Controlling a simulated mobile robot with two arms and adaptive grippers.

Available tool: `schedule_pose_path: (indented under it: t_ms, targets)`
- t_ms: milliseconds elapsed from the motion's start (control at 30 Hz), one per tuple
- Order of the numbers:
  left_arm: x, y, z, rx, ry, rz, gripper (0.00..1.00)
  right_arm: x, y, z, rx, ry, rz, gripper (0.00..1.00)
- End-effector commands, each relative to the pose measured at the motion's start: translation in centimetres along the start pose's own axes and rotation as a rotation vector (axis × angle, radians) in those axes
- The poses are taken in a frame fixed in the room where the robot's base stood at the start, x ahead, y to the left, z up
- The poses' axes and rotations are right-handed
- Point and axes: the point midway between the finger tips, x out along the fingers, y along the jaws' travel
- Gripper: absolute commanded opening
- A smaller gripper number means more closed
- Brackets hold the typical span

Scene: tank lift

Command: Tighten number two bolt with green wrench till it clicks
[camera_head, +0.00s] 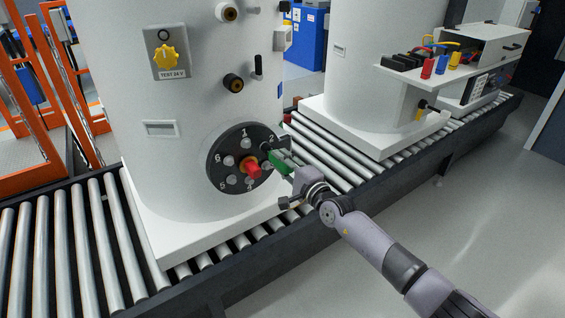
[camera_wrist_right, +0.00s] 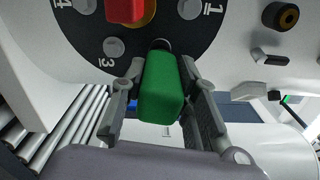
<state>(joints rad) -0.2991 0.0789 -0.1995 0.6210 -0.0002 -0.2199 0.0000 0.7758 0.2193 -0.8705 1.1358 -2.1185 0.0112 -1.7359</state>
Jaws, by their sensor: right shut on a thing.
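The round black plate (camera_head: 238,171) on the white tank carries numbered bolts around a red centre piece (camera_head: 252,169); it also shows in the right wrist view (camera_wrist_right: 85,35). The green wrench (camera_head: 281,161) points at the number two position, at the plate's right side. In the right wrist view, the green handle (camera_wrist_right: 160,90) lies between my right gripper's fingers (camera_wrist_right: 160,82), which are shut on it. Its dark head (camera_wrist_right: 160,45) is at the bolt between 1 and 3. The head hides that bolt, so I cannot tell how fully it is seated. My left gripper is out of view.
The tank stands on a white base (camera_head: 190,240) on a roller conveyor (camera_head: 90,240). A yellow knob panel (camera_head: 166,55) and several fittings sit above the plate. A second tank (camera_head: 365,60) with a shelf of coloured connectors (camera_head: 450,62) is right. The floor at right is clear.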

Motion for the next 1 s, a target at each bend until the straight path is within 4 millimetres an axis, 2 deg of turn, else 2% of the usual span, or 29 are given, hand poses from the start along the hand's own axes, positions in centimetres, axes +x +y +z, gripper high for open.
schedule_pose_path:
  t_ms: [100, 167, 1000]
  targets:
    - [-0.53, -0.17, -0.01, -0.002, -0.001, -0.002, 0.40, 0.04, -0.34, 0.04, -0.151, 0.001, -0.004, 0.00]
    - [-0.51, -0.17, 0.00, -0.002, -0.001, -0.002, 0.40, 0.04, -0.27, 0.05, -0.176, 0.001, -0.004, 0.00]
    - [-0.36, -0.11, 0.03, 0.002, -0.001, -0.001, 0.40, 0.16, -0.19, 0.18, -0.170, 0.001, -0.005, 0.00]
